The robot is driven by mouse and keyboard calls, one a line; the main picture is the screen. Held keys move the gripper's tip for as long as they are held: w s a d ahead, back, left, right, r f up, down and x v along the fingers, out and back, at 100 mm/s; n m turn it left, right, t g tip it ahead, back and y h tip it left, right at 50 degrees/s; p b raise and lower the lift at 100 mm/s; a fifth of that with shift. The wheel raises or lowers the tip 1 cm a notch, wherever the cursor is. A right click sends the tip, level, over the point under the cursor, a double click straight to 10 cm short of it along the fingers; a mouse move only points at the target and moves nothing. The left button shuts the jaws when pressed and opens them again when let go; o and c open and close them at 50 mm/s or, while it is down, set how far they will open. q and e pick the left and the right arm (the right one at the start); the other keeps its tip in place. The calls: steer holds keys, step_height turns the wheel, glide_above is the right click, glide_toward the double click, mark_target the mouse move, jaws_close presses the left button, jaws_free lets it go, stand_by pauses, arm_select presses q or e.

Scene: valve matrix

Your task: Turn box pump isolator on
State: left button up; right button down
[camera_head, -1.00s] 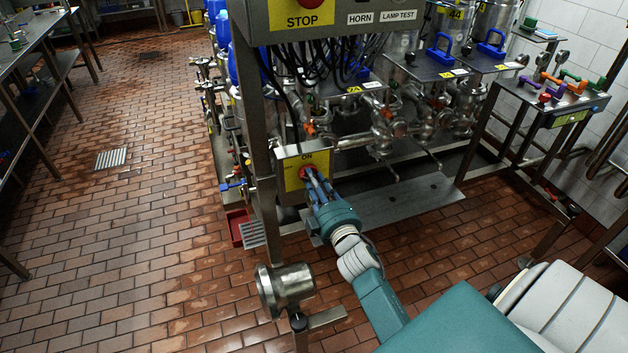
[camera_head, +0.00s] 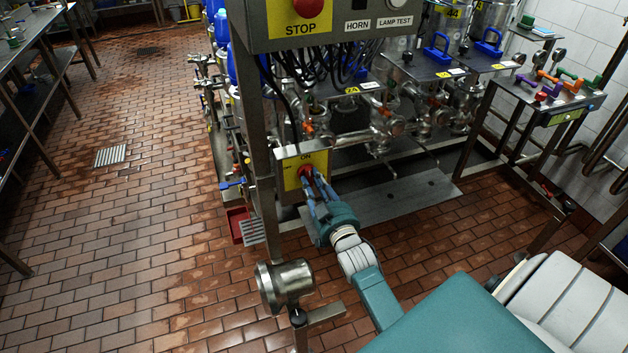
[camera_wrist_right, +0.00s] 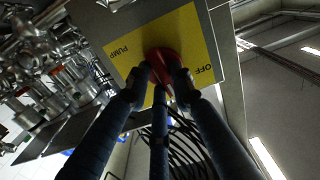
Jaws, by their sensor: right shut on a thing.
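The pump isolator box (camera_head: 290,192) is a grey box with a yellow plate, mounted on the steel post below the control panel. Its plate reads "ON" at the top in the head view. In the right wrist view the yellow plate (camera_wrist_right: 184,35) shows "PUMP" and "OFF". A red knob (camera_head: 305,171) sits on the plate; it also shows in the right wrist view (camera_wrist_right: 163,64). My right gripper (camera_head: 309,180) has its blue fingers shut around the red knob, partly hiding it. The knob's exact angle is hard to tell. My left gripper is not in view.
The control panel (camera_head: 330,22) with a red STOP button hangs above the box, with loose black cables below it. A round steel fitting (camera_head: 285,284) stands near my right arm. Steel vessels and pipes lie behind.

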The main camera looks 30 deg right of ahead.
steer(key=shift+f+m, duration=0.25)
steer(key=shift+m, duration=0.35)
steer(key=c, duration=1.5)
jaws_free()
steer(key=shift+r, duration=0.1)
steer(key=shift+s, duration=0.1)
steer(key=v, duration=1.2)
